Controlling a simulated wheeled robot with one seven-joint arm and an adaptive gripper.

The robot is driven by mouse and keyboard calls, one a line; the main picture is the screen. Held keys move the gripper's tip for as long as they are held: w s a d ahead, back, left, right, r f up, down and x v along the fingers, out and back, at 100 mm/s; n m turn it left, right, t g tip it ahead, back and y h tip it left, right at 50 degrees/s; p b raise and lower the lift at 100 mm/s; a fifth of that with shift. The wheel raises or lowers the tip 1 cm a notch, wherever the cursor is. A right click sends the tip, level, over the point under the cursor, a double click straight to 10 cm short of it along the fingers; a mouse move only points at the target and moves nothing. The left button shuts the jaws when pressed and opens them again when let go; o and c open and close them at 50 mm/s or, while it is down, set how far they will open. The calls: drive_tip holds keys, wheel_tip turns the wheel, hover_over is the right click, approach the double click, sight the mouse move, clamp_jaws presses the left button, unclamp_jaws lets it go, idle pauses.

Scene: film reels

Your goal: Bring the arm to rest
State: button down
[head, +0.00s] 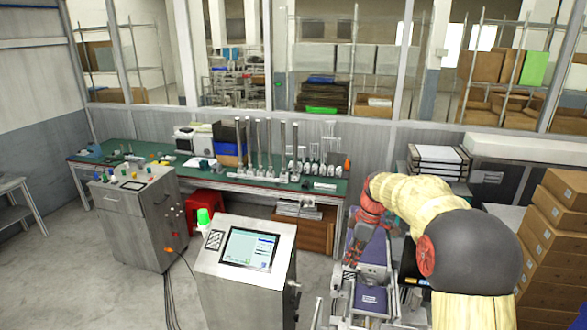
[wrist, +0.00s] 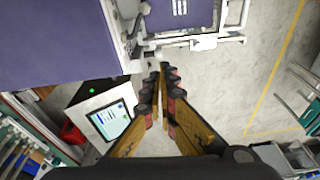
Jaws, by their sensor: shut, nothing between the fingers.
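My gripper (wrist: 161,72) points away from the wrist camera, with its two long fingers drawn together at the tips. Nothing shows between them. In the head view my arm, in a cream-yellow cover, reaches in from the right, and its reddish end hangs above a purple-topped machine (head: 370,299). The gripper's fingertips are too small to make out there. In the wrist view a purple surface (wrist: 55,40) with a pale metal frame (wrist: 205,42) lies beyond and beside the fingertips. I cannot tell whether they touch it.
A control console with a screen (head: 248,250) stands left of the machine, and a grey cabinet with buttons (head: 140,215) further left. A long green workbench (head: 215,181) runs behind. Stacked cardboard boxes (head: 555,235) stand at the right. Open floor (head: 60,270) lies at the left.

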drive_tip(key=s+f+m, duration=0.1)
drive_tip(key=m, duration=0.1)
drive_tip(key=s+f+m, duration=0.1)
drive_tip(key=s+m, duration=0.1)
drive_tip(key=s+f+m, duration=0.1)
drive_tip(key=shift+s+d+f+m+g, duration=0.2)
drive_tip(key=shift+d+f+m+g, duration=0.1)
drive_tip(key=shift+m, duration=0.1)
drive_tip(key=s+a+f+m+t+b, duration=0.1)
drive_tip(key=s+f+b, duration=0.3)
drive_tip(key=s+b, duration=0.5)
drive_tip(key=s+a+f+m+t+h+b, duration=0.1)
drive_tip(key=s+f+m+b, duration=0.3)
drive_tip(key=s+b, duration=0.5)
drive_tip(key=s+a+f+m+t+h+b, duration=0.1)
drive_tip(key=s+b, duration=0.7)
drive_tip(key=s, duration=0.8)
wheel_tip(320, 180, down, 3)
drive_tip(key=shift+s+a+f+m+t+b, duration=0.1)
drive_tip(key=shift+s+a+m+t+b, duration=0.3)
drive_tip(key=shift+a+m+t, duration=0.55)
